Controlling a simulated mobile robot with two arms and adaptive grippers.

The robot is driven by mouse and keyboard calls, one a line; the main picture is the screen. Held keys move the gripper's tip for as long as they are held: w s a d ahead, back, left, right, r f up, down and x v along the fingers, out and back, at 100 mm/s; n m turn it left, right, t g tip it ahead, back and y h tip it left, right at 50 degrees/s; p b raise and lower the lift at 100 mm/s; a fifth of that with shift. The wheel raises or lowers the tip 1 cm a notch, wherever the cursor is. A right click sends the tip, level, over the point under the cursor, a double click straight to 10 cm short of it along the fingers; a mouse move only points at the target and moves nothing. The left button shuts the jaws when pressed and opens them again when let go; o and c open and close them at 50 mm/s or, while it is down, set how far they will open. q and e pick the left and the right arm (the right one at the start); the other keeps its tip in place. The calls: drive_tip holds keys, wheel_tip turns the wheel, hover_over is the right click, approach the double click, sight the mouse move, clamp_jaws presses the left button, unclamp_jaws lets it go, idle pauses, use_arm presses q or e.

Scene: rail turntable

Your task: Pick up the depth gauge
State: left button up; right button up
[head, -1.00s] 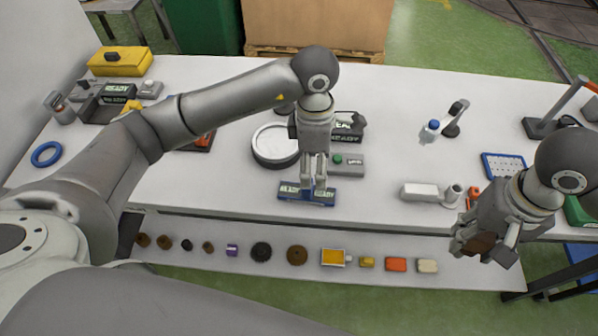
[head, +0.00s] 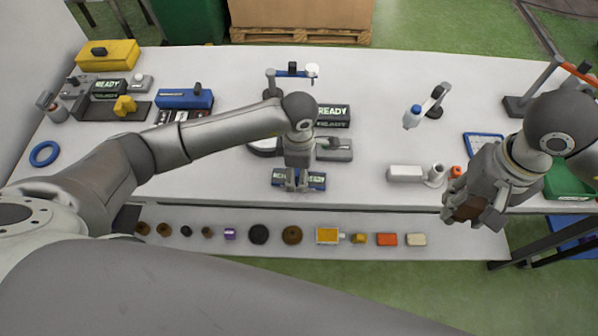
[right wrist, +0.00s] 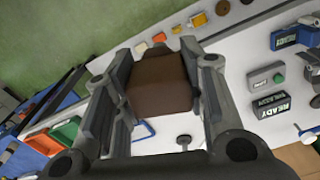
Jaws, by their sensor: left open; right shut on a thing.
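I cannot tell for certain which item is the depth gauge; a blue bar with a white round head (head: 292,73) stands on the bench behind my left arm, partly hidden. My left gripper (head: 291,186) is open, pointing down over a small blue box with a READY display (head: 316,181). Its fingers cover part of the box, and contact is unclear. My right gripper (head: 466,211) is shut on a brown block (head: 464,209), held off the bench's front right edge. In the right wrist view the brown block (right wrist: 160,87) sits between the fingers.
A white bench (head: 380,85) carries a grey box with a green button (head: 333,150), a black READY box (head: 333,112), a white block (head: 404,173) and a blue-topped stand (head: 413,117). A lower front shelf (head: 460,242) holds a row of small parts. Bench room is free right of centre.

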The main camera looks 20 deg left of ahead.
sight(449, 221)
use_arm(q)
drive_tip(key=shift+f, duration=0.7)
use_arm(e)
drive_tip(key=shift+r, duration=0.35)
use_arm(q)
drive_tip(key=shift+f, duration=0.1)
drive_tip(key=shift+c, duration=0.3)
drive_tip(key=c, duration=1.1)
drive_tip(key=shift+w, duration=0.1)
drive_tip(key=shift+c, duration=0.2)
use_arm(e)
drive_tip(key=shift+f, duration=0.2)
